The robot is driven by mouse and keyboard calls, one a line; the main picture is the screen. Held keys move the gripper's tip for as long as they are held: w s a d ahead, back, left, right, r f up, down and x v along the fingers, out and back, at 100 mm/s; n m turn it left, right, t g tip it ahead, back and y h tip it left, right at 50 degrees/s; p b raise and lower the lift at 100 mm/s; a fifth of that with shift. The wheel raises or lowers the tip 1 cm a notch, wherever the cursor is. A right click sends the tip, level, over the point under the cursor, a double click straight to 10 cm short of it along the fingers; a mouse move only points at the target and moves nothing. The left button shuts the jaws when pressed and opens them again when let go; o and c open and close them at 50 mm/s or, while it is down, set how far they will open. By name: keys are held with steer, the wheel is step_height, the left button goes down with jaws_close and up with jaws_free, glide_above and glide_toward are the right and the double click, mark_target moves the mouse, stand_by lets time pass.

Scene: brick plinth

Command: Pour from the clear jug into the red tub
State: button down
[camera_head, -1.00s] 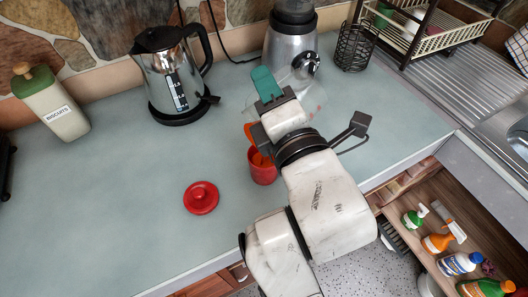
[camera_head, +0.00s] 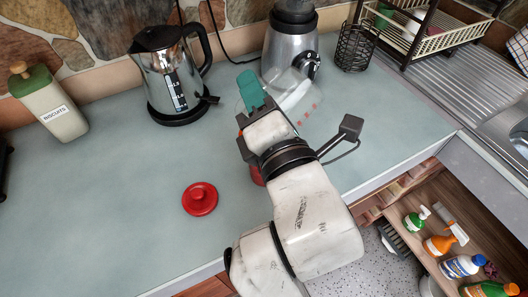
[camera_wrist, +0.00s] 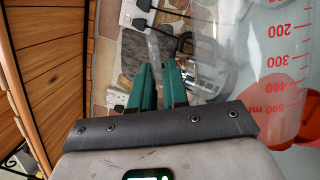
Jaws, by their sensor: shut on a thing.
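My gripper (camera_wrist: 160,88) has green fingers and is shut on the clear jug (camera_wrist: 268,25), apparently at its handle; the grip itself is hard to make out. In the head view the jug (camera_head: 304,99) is held above the counter beyond my gripper (camera_head: 252,92). It has red measuring marks and looks tilted well over. The red tub (camera_head: 257,175) stands on the counter, mostly hidden behind my wrist. In the wrist view red of the tub (camera_wrist: 306,128) shows beside and through the jug's marked end. I cannot make out any stream or the tub's contents.
A red lid (camera_head: 200,198) lies on the counter left of the tub. A wire holder (camera_head: 354,47) is at the back right.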

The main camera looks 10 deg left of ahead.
steer(key=shift+s+a+f+n+y+b, duration=0.2)
steer(key=shift+s+a+n+b, duration=0.15)
steer(key=shift+s+a+n, duration=0.2)
steer(key=shift+s+a+f+n+y+b, duration=0.2)
steer(key=shift+s+a+n+b, duration=0.1)
steer(key=shift+s+a+n, duration=0.2)
steer(key=shift+s+a+f+n+y+b, duration=0.25)
steer(key=shift+s+a+f+n+b, duration=0.15)
steer(key=shift+n, duration=0.35)
steer(key=shift+s+a+f+n+y+b, duration=0.15)
steer(key=shift+s+a+f+n+y, duration=0.1)
steer(key=shift+s+a+n, duration=0.35)
stand_by(0.9)
steer(key=shift+w+d, duration=0.2)
stand_by(0.7)
